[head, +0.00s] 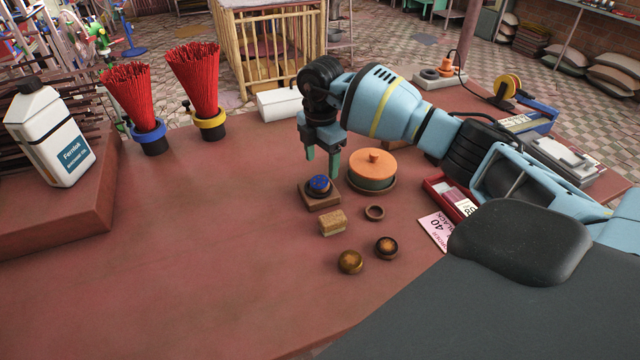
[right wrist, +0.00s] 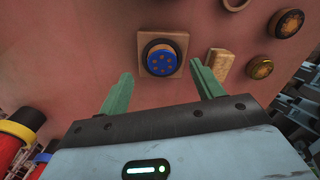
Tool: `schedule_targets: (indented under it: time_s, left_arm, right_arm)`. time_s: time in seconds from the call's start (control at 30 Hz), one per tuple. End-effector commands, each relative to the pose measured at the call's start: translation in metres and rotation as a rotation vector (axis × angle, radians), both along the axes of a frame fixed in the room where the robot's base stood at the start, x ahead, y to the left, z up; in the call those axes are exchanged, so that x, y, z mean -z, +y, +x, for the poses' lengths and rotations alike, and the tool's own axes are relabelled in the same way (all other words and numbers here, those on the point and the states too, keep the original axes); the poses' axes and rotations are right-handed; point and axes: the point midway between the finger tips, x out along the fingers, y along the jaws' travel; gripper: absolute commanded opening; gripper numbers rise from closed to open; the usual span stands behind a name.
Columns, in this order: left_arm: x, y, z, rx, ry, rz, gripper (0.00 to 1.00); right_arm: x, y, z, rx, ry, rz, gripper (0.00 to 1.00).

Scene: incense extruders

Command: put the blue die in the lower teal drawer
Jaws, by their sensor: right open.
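The blue die (head: 319,184) is a round blue disc with small orange-brown dots. It sits on a square wooden block (head: 331,202) on the table, and it also shows in the right wrist view (right wrist: 162,60). My right gripper (head: 322,162) points down just above the die, open and empty. In the right wrist view its two green fingers (right wrist: 161,74) stand apart, with the die between and beyond their tips. I see no teal drawer in either view. My left gripper is not in view.
An orange-lidded pot (head: 372,163) stands close right of the gripper. A brown block (head: 333,222), a ring (head: 374,212) and two round knobs (head: 350,261) lie nearer. A red tray (head: 452,196) is right. Red incense bundles (head: 195,80) and a white bottle (head: 45,135) stand left. The table's left front is clear.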

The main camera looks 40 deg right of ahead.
Motion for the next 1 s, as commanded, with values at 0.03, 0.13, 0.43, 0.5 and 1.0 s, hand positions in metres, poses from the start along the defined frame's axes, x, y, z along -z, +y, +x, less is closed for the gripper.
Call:
schedule_targets:
  time_s: [0.03,0.13,0.43,0.5,1.0]
  left_arm:
    - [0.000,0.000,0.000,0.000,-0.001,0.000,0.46]
    - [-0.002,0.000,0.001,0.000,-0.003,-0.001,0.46]
    - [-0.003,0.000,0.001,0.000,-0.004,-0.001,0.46]
    - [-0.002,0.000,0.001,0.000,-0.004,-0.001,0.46]
    - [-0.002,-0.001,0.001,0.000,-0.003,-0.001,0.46]
  right_arm:
    - [0.000,0.000,0.000,0.000,-0.001,0.000,0.66]
    - [0.007,0.002,-0.001,-0.001,0.002,0.000,0.66]
    - [0.046,0.006,-0.003,0.000,0.001,0.001,0.66]
    - [0.050,0.006,-0.003,0.000,0.000,0.001,0.66]
    - [0.051,0.006,-0.003,0.000,-0.001,0.001,0.33]
